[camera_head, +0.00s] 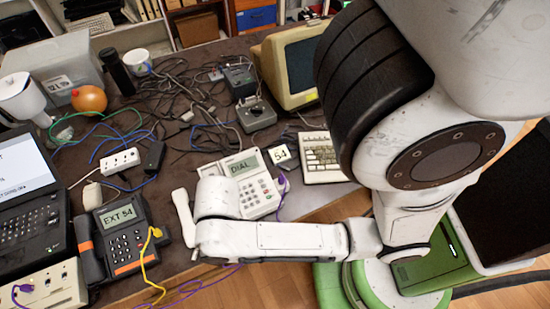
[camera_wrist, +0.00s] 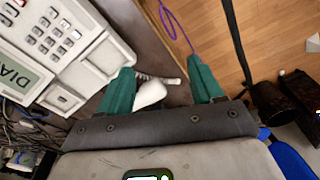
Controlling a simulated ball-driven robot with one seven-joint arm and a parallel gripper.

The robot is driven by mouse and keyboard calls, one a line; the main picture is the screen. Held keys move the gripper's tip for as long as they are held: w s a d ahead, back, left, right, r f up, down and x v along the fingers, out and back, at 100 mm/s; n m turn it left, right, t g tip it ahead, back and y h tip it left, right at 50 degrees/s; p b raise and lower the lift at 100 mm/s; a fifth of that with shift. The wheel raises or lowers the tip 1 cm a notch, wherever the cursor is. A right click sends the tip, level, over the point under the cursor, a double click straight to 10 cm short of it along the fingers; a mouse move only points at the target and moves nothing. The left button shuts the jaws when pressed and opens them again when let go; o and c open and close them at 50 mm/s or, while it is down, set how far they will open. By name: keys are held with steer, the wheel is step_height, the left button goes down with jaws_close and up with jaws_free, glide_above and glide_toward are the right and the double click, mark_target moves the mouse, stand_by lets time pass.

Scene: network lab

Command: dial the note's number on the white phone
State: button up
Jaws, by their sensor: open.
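The white phone (camera_head: 262,194) lies on the dark desk, its screen reading DIAL and its grey keypad facing up. It also shows in the wrist view (camera_wrist: 92,62), left of my gripper. A white handset (camera_head: 183,216) lies off the phone, left of my wrist; a white handset-like piece (camera_wrist: 150,93) shows between the fingers in the wrist view. In the head view my arm hides the fingers and part of the phone.
A dark phone (camera_head: 122,232) reading EXT 54, with a yellow cord, stands at left beside a laptop (camera_head: 28,180). A beige keyboard (camera_head: 321,158) is right of the note. Cables clutter the desk's middle. A purple cord (camera_wrist: 172,22) hangs past the desk edge.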

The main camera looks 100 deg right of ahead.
stand_by(0.6)
jaws_close()
stand_by(0.4)
stand_by(1.1)
